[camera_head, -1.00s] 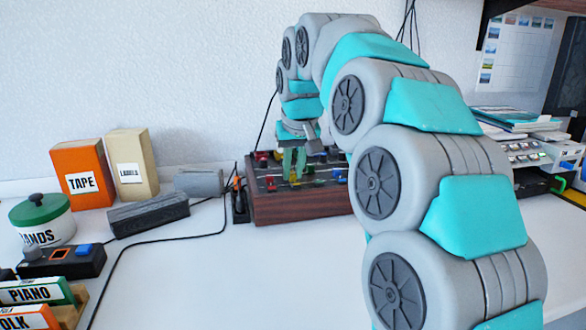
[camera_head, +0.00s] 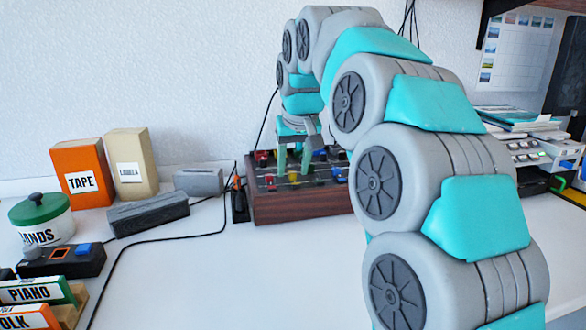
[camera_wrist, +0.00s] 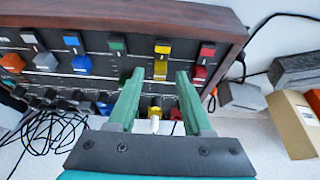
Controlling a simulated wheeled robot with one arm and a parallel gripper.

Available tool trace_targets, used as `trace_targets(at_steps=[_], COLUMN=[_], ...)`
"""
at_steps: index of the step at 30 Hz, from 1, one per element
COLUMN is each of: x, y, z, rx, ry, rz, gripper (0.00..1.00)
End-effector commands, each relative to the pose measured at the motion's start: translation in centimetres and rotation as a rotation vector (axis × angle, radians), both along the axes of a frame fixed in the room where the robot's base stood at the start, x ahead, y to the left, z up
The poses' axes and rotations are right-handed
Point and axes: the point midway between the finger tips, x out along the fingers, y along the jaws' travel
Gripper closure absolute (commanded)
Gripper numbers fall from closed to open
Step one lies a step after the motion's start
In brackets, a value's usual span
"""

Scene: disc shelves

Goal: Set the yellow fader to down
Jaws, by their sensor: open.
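The mixer panel (camera_head: 300,205) is a dark board in a wooden case, standing by the wall. My gripper (camera_head: 293,175) reaches down over it with its two green fingers apart. In the wrist view a yellow cap (camera_wrist: 160,68) sits on the panel just beyond the fingertips of my gripper (camera_wrist: 158,80), about in line with the gap. A smaller yellow cap (camera_wrist: 163,47) is farther up the same column. A yellow piece with a pale tip (camera_wrist: 155,107) shows lower down between the fingers. Neither finger clearly touches a cap.
A green cap (camera_wrist: 117,44) and a red cap (camera_wrist: 199,72) flank the yellow column closely. Black cables (camera_wrist: 50,135) lie beside the panel. A grey block (camera_head: 148,216), orange tape box (camera_head: 80,165) and tan box (camera_head: 130,145) stand left.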

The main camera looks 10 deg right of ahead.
Motion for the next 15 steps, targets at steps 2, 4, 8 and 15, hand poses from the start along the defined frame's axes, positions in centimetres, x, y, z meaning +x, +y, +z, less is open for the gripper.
trace_targets(at_steps=[2,4,8,15], x=[-0.3,-0.7,-1.3,-2.5], y=[0.0,0.0,0.0,0.0], z=[0.9,1.6,3.4,5.9], rx=[0.0,0.0,0.0,0.001], ry=[-0.004,-0.001,-0.003,0.001], rz=[-0.001,-0.001,-0.001,0.0], gripper=[0.5,0.5,0.5,0.5])
